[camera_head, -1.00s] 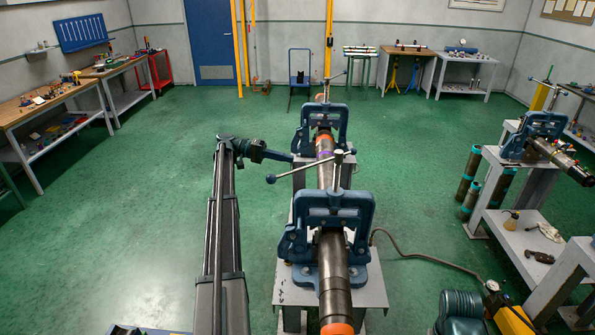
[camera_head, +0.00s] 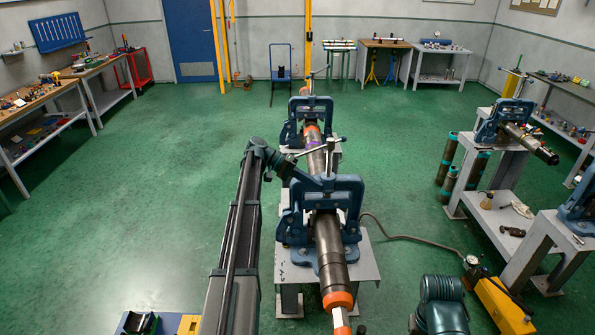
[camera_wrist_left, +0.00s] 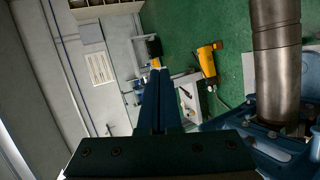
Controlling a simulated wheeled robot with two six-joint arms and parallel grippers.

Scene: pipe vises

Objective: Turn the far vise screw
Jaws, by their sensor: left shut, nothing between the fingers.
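The far vise (camera_head: 292,133) is a blue yoke on a grey stand, with its upright screw (camera_head: 312,74) and cross handle on top. The near vise (camera_head: 352,195) is a matching blue yoke. Its screw (camera_head: 331,158) carries a slanted bar handle (camera_head: 308,152). A dark steel pipe (camera_head: 330,250) with orange bands runs through both. My left gripper (camera_head: 322,182) is beside the near vise's screw at the top of its yoke, short of the far vise. Its fingers (camera_wrist_left: 160,76) are shut and empty in the left wrist view. I cannot tell whether it touches the near screw.
Another vise on a bench (camera_head: 500,125) stands at right. A hose runs to a yellow pump (camera_head: 500,300) on the floor.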

